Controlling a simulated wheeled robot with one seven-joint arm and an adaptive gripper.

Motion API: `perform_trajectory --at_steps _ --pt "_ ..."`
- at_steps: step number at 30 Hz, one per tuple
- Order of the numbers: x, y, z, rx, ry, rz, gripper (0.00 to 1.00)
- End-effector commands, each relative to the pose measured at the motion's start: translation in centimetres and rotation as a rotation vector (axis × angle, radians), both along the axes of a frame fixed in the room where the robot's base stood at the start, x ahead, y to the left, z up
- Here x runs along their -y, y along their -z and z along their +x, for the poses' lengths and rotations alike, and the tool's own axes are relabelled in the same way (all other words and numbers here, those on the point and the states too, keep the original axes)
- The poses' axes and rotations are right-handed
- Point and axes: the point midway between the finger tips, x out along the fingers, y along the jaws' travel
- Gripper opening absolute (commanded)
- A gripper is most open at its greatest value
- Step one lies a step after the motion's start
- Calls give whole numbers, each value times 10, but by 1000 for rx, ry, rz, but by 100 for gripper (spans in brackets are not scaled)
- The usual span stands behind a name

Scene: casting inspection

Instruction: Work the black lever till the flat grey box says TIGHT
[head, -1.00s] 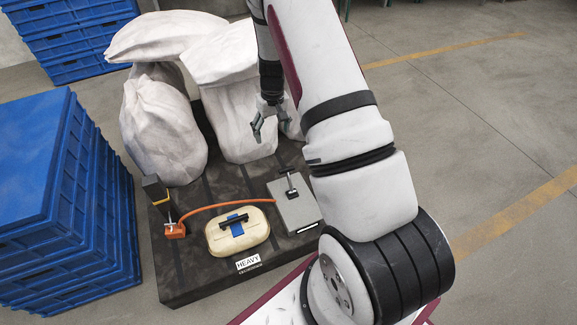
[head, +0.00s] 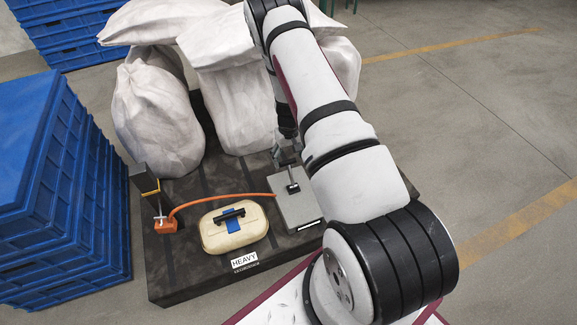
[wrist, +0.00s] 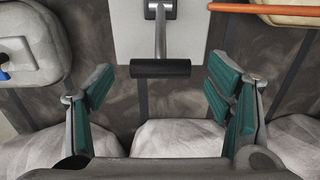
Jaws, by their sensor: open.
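The flat grey box (head: 302,212) lies on the dark platform in the head view, left of my arm; its small front display is too small to read. The black lever (head: 292,187) stands on it with a crossbar handle. In the wrist view the lever's black handle (wrist: 160,68) lies level at top centre, on a metal stem over the grey box (wrist: 128,38). My gripper (wrist: 160,84) is open, its green-padded fingers on either side of the handle and apart from it. In the head view my gripper (head: 285,155) is partly hidden by my arm.
An orange hose (head: 220,199) runs from the grey box to an orange block (head: 166,225). White sacks (head: 235,105) stand behind; blue crates (head: 60,190) are stacked at left.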

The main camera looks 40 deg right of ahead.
Motion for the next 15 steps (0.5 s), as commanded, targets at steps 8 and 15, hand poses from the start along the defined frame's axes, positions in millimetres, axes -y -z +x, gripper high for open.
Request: perform_trajectory --at_steps 8,15 --pt "0 33 0 0 0 0 73" --pt "0 37 0 1 0 0 73"
